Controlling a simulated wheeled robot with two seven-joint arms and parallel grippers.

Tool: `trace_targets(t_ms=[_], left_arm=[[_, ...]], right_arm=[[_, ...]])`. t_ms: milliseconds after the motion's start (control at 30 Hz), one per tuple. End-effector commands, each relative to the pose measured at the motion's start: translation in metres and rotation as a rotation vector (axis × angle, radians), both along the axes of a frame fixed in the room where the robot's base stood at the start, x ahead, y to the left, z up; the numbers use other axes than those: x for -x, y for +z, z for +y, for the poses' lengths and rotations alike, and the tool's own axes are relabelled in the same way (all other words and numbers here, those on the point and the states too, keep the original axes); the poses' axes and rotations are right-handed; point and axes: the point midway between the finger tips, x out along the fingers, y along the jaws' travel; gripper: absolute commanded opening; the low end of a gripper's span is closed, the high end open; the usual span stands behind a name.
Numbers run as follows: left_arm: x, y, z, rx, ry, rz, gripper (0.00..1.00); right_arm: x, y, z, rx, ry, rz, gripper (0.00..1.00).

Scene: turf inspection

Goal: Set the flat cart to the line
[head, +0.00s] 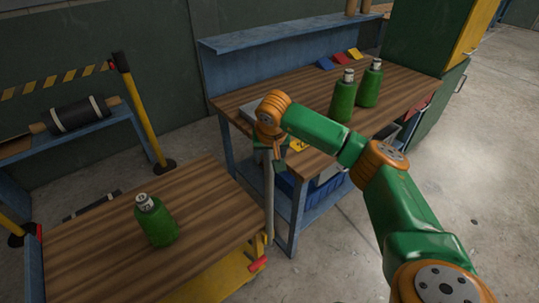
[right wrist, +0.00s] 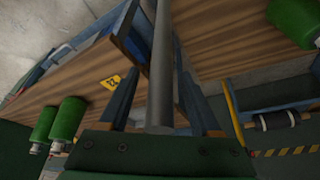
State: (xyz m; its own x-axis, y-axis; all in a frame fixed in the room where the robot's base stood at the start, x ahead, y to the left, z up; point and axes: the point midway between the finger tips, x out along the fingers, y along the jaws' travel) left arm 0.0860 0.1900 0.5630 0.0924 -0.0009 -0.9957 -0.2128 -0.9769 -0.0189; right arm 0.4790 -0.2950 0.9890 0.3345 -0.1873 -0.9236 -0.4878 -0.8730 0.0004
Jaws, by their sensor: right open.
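The flat cart (head: 95,243) has a wood-plank top and a yellow side, at the lower left of the head view. A green canister (head: 156,220) stands on it. A grey metal bar (head: 269,198) rises at its right end; red-tipped parts show low beside it. My right gripper (head: 272,158) is at the bar's upper part. In the right wrist view the bar (right wrist: 162,70) runs between the two spread fingers, with gaps on both sides. I cannot make out a floor line. My left gripper is not in view.
A blue workbench (head: 236,103) with two green canisters (head: 343,97) stands just behind the bar, close to the cart. A yellow barrier post (head: 143,110) and a blue rack (head: 75,131) stand behind left. Bare concrete floor (head: 490,140) lies open at right.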

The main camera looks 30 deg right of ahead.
Motion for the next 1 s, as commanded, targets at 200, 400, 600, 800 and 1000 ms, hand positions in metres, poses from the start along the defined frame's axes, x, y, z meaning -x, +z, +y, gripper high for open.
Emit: trace_targets(t_ms=[200,400,600,800,1000], left_arm=[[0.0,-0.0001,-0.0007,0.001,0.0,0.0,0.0],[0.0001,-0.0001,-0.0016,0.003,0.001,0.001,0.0],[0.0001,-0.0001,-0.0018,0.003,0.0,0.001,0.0],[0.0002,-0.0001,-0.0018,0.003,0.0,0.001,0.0],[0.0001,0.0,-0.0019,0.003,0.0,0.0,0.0]], right_arm=[[-0.0001,0.0002,0.0003,-0.001,-0.001,-0.001,0.1],[-0.0001,0.0004,0.0003,-0.001,-0.001,-0.001,0.0],[0.0,0.0005,0.0002,-0.001,-0.001,-0.001,0.0],[-0.0001,0.0006,0.0002,-0.001,-0.001,-0.001,0.0],[-0.0001,0.0007,0.0001,-0.002,-0.002,-0.001,0.0]])
